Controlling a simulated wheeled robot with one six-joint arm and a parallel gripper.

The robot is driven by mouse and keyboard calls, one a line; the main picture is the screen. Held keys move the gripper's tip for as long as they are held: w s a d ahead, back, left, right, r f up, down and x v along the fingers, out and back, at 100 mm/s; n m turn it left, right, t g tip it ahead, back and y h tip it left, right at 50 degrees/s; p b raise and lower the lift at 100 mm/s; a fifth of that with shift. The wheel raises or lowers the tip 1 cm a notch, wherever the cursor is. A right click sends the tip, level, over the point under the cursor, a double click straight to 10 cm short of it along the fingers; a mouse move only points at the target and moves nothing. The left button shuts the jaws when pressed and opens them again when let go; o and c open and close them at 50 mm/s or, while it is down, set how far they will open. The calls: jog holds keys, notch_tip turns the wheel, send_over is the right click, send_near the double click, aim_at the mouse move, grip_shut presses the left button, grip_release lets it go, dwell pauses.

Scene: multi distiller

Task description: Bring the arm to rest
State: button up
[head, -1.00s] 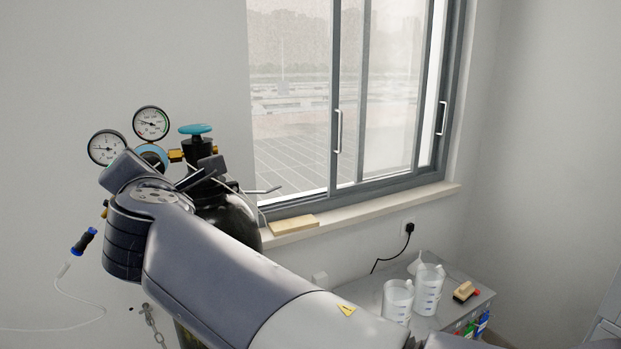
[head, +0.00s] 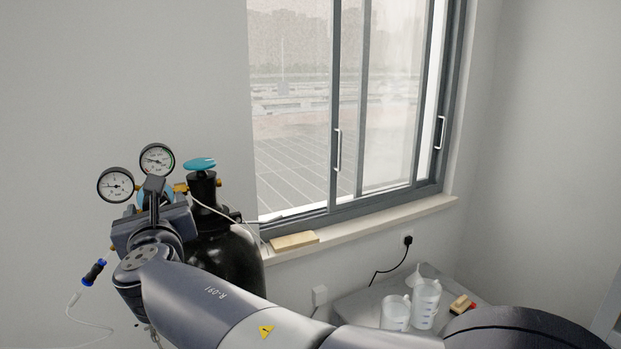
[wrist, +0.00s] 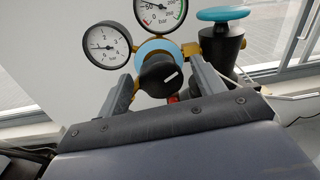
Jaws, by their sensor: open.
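My arm (head: 205,297) reaches from the lower right to the left in the head view. My gripper (head: 156,190) is at its far end, in front of the regulator of a black gas cylinder (head: 228,257). In the wrist view my gripper (wrist: 163,84) is open, with one finger on each side of the regulator's black knob (wrist: 160,76). The knob appears between or just beyond the fingers; I cannot tell whether they touch it. Two round gauges, the left (wrist: 107,45) and the right (wrist: 160,12), sit above the knob.
A teal-topped valve (head: 201,164) stands right of the gauges. A yellow block (head: 294,241) lies on the windowsill (head: 370,218). Beakers (head: 395,313) stand on a grey cabinet (head: 360,303) at right.

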jog(key=b+v, duration=0.2)
jog(key=v, duration=0.8)
jog(key=shift+s, duration=0.15)
jog(key=shift+d, duration=0.1)
